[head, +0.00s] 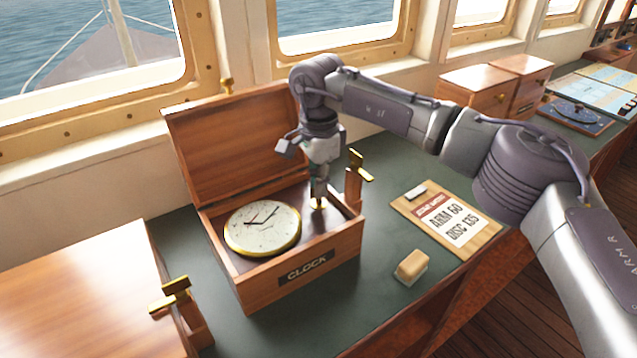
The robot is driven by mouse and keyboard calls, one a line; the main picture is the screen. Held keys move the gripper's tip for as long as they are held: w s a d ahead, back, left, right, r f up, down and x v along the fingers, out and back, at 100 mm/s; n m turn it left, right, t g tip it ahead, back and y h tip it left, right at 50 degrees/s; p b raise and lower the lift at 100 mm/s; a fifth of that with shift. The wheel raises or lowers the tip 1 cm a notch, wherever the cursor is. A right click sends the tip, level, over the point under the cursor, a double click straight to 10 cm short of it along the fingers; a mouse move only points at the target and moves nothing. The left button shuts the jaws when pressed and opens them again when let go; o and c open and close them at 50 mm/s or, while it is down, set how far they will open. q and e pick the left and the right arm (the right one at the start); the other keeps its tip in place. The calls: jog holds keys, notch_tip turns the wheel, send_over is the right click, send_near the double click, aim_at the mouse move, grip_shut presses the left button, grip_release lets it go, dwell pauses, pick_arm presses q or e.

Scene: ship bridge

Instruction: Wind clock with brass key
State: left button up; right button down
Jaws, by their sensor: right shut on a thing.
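The clock (262,228) has a white round dial and a brass rim. It lies face up in the left part of an open wooden box (303,282) labelled CLOCK, with its lid (230,140) raised at the back. My right gripper (318,196) points down into the right part of the box, beside the clock and apart from its dial. It is shut on a small brass piece (317,204), which looks like the brass key; the fingers hide much of it. My left gripper is not in view.
Brass T-shaped fittings on wooden posts stand at the box's right side (360,166) and at the lower left (172,294). A clipboard (483,236) and an eraser-like block (411,266) lie right of the box. A wooden case (85,290) is at left.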

jog(key=shift+n, duration=0.6)
jog(key=c, duration=1.3)
grip_release()
notch_tip(320, 180, up, 12)
